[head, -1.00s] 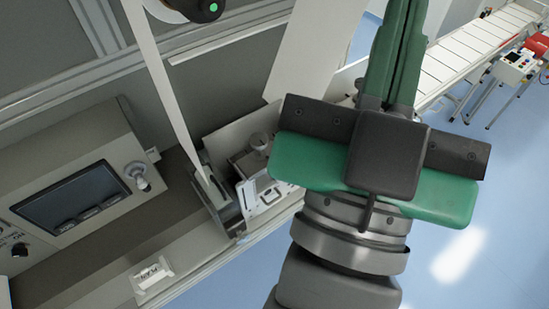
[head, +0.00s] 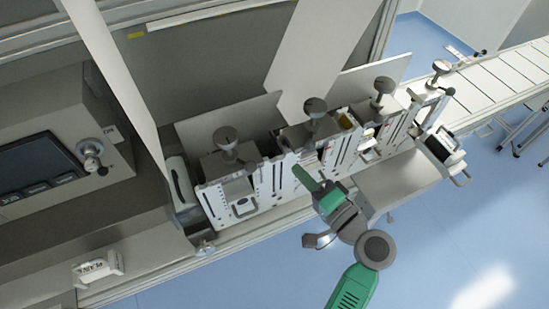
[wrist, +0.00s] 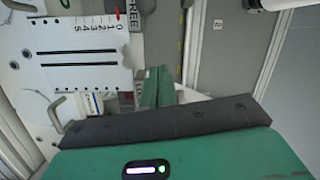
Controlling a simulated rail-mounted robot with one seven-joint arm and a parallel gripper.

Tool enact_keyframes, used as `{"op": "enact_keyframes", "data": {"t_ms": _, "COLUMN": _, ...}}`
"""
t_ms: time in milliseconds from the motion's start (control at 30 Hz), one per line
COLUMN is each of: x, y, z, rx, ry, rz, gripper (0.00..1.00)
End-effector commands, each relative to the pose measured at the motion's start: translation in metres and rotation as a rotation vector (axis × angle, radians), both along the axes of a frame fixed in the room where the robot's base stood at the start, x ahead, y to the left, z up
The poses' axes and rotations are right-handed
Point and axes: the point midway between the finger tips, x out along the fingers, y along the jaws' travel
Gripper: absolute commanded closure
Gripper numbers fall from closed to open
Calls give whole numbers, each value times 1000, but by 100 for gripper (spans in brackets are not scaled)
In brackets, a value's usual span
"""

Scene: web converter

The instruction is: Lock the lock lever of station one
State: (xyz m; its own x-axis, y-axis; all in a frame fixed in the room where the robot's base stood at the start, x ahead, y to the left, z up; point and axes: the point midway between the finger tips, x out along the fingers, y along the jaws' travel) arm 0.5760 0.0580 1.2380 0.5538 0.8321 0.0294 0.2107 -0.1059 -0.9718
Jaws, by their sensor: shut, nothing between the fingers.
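My gripper (head: 300,174) is shut and empty, its green fingers in front of the station row in the head view. I cannot tell whether the fingertips touch anything. Stations with round knobs stand in a row: a left one (head: 226,140), a middle one (head: 316,108), and others further right (head: 383,86). I cannot tell which is station one. Its lock lever is not clearly identifiable.
A pale web strip (head: 120,85) hangs at the left, near a control box with a screen (head: 40,172). A white labelled block (head: 97,268) lies on the ledge. A slatted conveyor (head: 500,85) runs at the right. Open blue floor (head: 450,235) lies in front.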

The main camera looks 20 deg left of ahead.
Motion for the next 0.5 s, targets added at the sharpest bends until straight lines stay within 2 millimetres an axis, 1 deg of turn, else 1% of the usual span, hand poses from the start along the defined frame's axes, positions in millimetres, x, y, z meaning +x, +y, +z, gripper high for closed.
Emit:
{"op": "enact_keyframes", "data": {"t_ms": 33, "x": -2, "y": -1, "z": -10, "rx": 30, "ry": 17, "rz": 11, "gripper": 100}}
{"op": "enact_keyframes", "data": {"t_ms": 100, "x": -4, "y": -2, "z": -12, "rx": 54, "ry": 27, "rz": 20, "gripper": 100}}
{"op": "enact_keyframes", "data": {"t_ms": 400, "x": -4, "y": -1, "z": -10, "rx": 58, "ry": 27, "rz": 21, "gripper": 100}}
{"op": "enact_keyframes", "data": {"t_ms": 500, "x": 1, "y": 5, "z": -9, "rx": 58, "ry": 27, "rz": 21, "gripper": 100}}
